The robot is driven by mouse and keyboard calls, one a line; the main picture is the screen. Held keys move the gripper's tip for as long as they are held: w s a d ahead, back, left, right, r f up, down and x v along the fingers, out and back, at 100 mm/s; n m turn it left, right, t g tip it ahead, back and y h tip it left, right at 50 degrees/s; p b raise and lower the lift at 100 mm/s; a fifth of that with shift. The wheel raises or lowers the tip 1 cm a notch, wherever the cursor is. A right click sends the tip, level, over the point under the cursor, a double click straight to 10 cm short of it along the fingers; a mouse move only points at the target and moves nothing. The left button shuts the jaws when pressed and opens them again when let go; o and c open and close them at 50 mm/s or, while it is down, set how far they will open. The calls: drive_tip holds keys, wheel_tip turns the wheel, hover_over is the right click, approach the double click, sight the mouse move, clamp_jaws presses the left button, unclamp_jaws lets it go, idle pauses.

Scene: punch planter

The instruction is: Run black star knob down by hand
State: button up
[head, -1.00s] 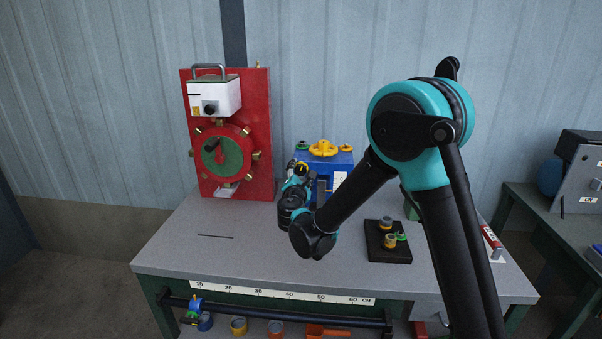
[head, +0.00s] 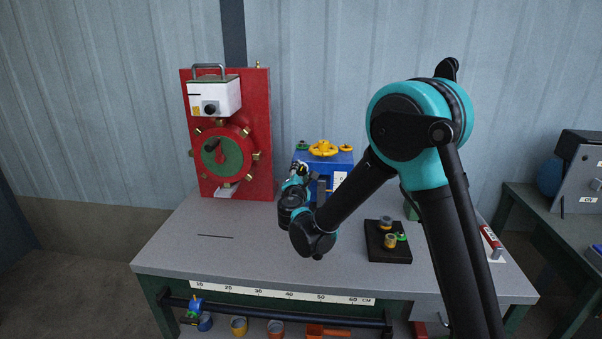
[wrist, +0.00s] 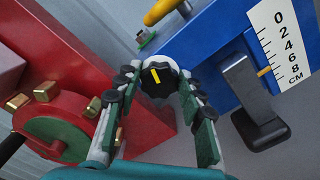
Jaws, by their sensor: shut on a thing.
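The black star knob (wrist: 148,86) shows in the middle of the wrist view, with a yellow mark across its face. My gripper (wrist: 157,79) is shut on it, with one finger on each side. In the head view my gripper (head: 300,168) is at the front left of the blue block (head: 345,160), and the knob cannot be made out there. What the knob is threaded on is hidden behind it.
A red panel (head: 260,120) with a green-centred wheel (head: 232,158) stands close at left. The blue block carries a yellow handwheel (head: 322,148), a white centimetre scale (wrist: 283,45) and a dark lever-like part (wrist: 250,95). A black tray (head: 388,256) sits at right. The table's front left is clear.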

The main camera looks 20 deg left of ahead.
drive_tip(key=m, duration=0.4)
drive_tip(key=shift+f+m, duration=0.1)
drive_tip(key=shift+m, duration=0.2)
drive_tip(key=o, duration=1.2)
drive_tip(key=shift+c, duration=0.2)
drive_tip(key=v, duration=1.2)
drive_tip(key=shift+s, duration=0.15)
drive_tip(key=v, duration=1.1)
drive_tip(key=shift+s, duration=0.4)
